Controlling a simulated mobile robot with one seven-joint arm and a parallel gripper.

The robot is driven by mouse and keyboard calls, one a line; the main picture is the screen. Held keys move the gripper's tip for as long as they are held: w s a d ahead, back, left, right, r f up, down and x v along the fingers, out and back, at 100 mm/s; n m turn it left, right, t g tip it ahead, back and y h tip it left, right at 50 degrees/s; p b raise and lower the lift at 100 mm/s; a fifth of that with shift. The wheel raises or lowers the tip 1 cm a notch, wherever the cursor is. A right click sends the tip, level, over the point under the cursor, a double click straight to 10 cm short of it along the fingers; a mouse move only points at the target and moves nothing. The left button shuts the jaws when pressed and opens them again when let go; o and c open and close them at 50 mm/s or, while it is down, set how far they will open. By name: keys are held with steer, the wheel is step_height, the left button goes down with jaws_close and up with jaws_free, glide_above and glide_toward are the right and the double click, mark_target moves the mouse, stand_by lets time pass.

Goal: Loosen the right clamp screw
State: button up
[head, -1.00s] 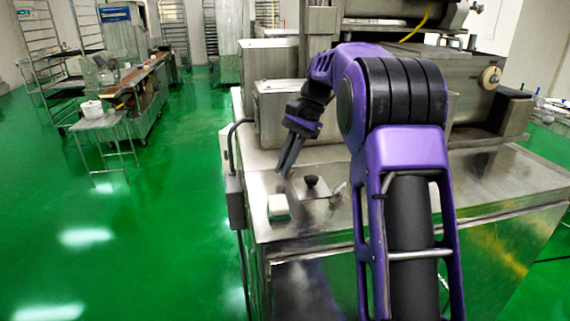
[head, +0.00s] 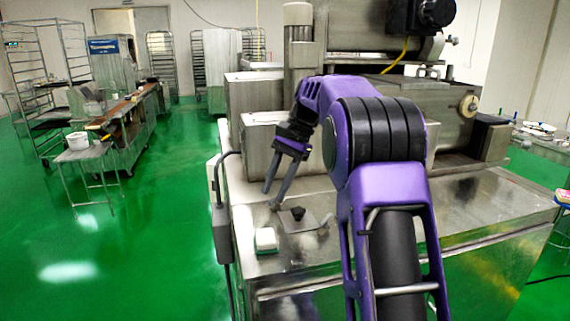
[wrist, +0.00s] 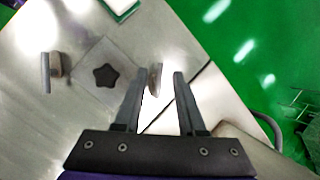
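A flat metal plate (head: 312,216) with a black star-shaped knob (head: 298,213) lies on the steel machine top. One small metal clamp screw (head: 325,223) stands at the plate's right side in the head view; it appears at the left in the wrist view (wrist: 54,68). Another metal piece (wrist: 155,78) is on the plate's opposite side, between my fingers in the wrist view. My gripper (head: 272,198) is open, its fingers pointing down just left of the plate in the head view. Whether a finger touches that piece I cannot tell.
A white and green block (head: 266,239) lies on the machine top near its left front edge. Steel housings (head: 268,140) rise behind my gripper. A grey box with a cable (head: 220,220) hangs at the machine's left side. The green floor at the left is open.

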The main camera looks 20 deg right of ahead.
steer(key=v, duration=0.9)
steer(key=shift+d+r, duration=0.15)
steer(key=shift+w, duration=0.1)
